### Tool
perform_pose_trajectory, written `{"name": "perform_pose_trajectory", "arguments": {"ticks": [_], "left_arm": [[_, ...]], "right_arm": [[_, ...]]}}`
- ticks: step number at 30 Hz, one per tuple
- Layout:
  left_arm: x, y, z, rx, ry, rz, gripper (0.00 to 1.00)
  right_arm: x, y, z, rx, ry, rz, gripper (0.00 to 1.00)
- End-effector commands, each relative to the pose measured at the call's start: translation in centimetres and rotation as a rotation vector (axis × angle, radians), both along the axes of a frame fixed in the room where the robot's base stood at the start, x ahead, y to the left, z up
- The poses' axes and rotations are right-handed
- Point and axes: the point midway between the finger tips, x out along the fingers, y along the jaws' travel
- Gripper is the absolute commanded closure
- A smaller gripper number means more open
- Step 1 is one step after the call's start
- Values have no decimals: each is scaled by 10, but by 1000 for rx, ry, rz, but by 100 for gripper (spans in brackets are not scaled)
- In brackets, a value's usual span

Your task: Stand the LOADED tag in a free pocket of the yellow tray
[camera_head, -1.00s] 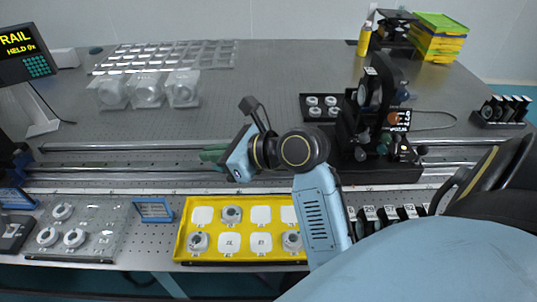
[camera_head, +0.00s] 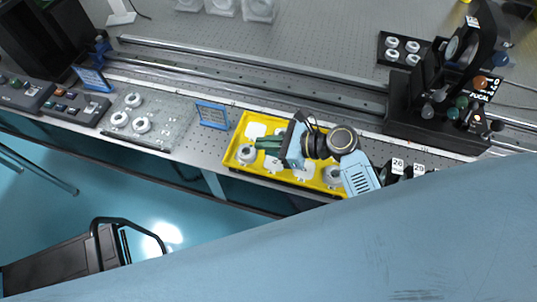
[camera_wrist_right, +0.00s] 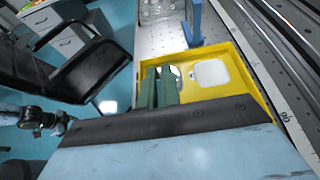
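The yellow tray (camera_head: 231,157) lies along the table's front edge. Several pale square pockets show, some holding grey ring mounts (camera_head: 246,154). My right gripper (camera_head: 268,147) is over the tray's left half and hides part of it. In the right wrist view its green fingers (camera_wrist_right: 158,88) are close together, with nothing seen between them. A blue-framed plate (camera_head: 212,115) stands just left of the tray and also shows in the right wrist view (camera_wrist_right: 193,22). A second blue-framed plate (camera_head: 92,79) is farther left. I cannot read which is the LOADED tag. My left gripper is out of view.
Metal rails (camera_head: 250,69) run behind the tray. A black optics assembly (camera_head: 440,105) stands on them at the right. A clear plate with white rings (camera_head: 140,124) and control boxes (camera_head: 77,106) lie left. Numbered black holders (camera_head: 397,166) stand right of the tray.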

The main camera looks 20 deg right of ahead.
Motion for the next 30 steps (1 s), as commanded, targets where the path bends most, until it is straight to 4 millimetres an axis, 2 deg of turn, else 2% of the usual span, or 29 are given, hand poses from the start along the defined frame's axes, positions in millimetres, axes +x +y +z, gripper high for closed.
{"name": "perform_pose_trajectory", "arguments": {"ticks": [1,7,13,24,30], "left_arm": [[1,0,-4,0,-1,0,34],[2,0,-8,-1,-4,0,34],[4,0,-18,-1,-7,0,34],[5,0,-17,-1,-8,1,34],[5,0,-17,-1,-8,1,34]], "right_arm": [[0,0,-9,1,1,-2,100],[1,0,-23,1,0,-2,100],[0,0,-50,1,1,-2,100],[1,0,-54,1,0,-2,100],[1,0,-53,0,-1,-2,74]]}}
